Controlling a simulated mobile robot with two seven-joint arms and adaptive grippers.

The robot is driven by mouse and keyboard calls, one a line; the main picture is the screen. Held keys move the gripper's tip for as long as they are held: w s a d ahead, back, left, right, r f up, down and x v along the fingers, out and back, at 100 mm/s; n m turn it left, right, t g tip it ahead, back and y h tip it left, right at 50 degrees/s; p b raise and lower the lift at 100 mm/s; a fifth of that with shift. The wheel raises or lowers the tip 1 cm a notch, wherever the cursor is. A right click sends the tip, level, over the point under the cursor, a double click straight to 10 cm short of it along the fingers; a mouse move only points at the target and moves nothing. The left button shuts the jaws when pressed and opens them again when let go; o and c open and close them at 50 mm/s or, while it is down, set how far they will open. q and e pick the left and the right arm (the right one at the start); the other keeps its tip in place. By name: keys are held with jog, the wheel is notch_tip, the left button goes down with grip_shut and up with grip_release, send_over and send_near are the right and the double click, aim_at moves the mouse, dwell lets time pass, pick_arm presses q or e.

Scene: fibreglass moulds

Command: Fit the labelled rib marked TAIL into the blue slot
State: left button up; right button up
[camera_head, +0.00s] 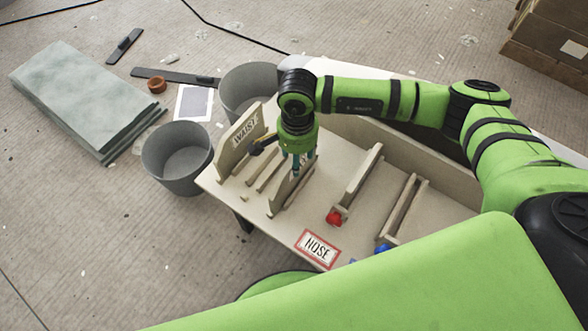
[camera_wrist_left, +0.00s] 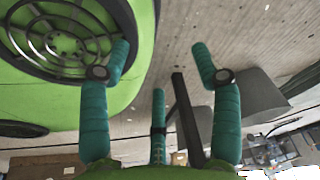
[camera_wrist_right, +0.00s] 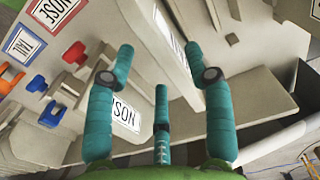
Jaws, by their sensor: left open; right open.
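My right gripper (camera_head: 298,170) is open, with its fingers around the top of an upright pale rib (camera_head: 283,198). The right wrist view shows this rib (camera_wrist_right: 160,42) between the open fingers (camera_wrist_right: 166,62); its label is mostly out of sight, so I cannot read it. The blue slot is a pair of pale rails (camera_head: 414,195) with a blue knob (camera_head: 383,249) at its near end; it looks empty. A blue-framed TAIL card (camera_wrist_right: 20,43) lies on the table. My left gripper (camera_wrist_left: 160,55) is open and empty beside my green base, over the floor.
A rib labelled WAIST (camera_head: 240,140) stands to the left. A second slot (camera_head: 361,180) has a red knob (camera_head: 333,218), near a red-framed NOSE card (camera_head: 317,249). Grey buckets (camera_head: 176,178) stand on the floor left of the table. My green arm covers the table's near right.

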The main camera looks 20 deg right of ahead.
notch_tip(320, 180, down, 4)
jog(key=shift+w+r, duration=0.1)
grip_shut()
jog(key=shift+w+r, duration=0.1)
